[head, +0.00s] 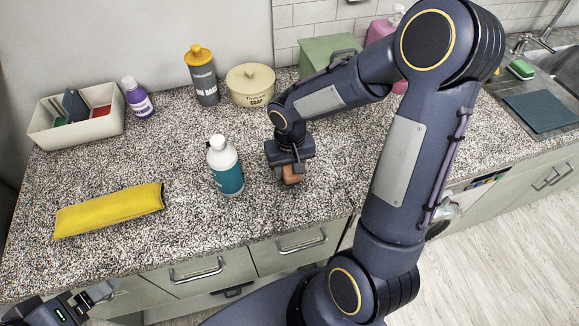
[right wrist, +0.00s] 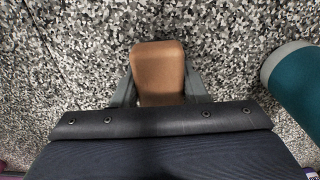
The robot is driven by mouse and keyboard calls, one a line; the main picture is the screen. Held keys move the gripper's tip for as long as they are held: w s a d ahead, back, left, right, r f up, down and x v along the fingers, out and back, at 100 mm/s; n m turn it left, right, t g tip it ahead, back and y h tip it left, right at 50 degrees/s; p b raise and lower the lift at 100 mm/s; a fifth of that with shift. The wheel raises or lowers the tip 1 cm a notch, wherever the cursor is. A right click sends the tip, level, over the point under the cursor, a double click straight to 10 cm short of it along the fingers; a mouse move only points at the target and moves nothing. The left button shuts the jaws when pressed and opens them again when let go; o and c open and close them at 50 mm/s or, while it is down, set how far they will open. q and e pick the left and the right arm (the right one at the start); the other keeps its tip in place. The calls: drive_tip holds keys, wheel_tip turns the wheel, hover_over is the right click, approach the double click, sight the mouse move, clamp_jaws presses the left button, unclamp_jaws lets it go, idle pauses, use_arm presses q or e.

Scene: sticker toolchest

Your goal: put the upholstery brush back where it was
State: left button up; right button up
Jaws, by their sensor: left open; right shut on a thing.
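The upholstery brush appears as a brown, rounded block (head: 292,175) at the middle of the speckled counter in the head view. It also shows in the right wrist view (right wrist: 158,68), between the two grey fingers. My right gripper (head: 288,168) points down and is shut on it. I cannot tell whether the brush touches the counter; its bristles are hidden. My left gripper (head: 92,297) is open and empty at the lower left, in front of the counter's edge.
A white bottle with a teal label (head: 226,170) stands close left of the brush. A yellow pouch (head: 110,210) lies at left. Behind stand a divided bin (head: 88,132), purple bottle (head: 138,100), grey bottle (head: 203,80), soap tin (head: 250,88) and green box (head: 318,52).

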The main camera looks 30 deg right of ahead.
sight(290, 166)
drive_tip(key=o, duration=0.9)
drive_tip(key=shift+o, duration=0.2)
wheel_tip(290, 166, up, 12)
drive_tip(key=s+a+r+t+y, duration=0.1)
drive_tip(key=s+a+t+y, duration=0.1)
drive_tip(key=s, duration=0.5)
drive_tip(key=s+a+r+n+t+y, duration=0.1)
drive_tip(key=s+r+t, duration=0.1)
drive_tip(key=s, duration=0.6)
drive_tip(key=shift+s+a+t+y, duration=0.2)
drive_tip(key=shift+a+t+y, duration=0.2)
drive_tip(key=shift+t, duration=0.3)
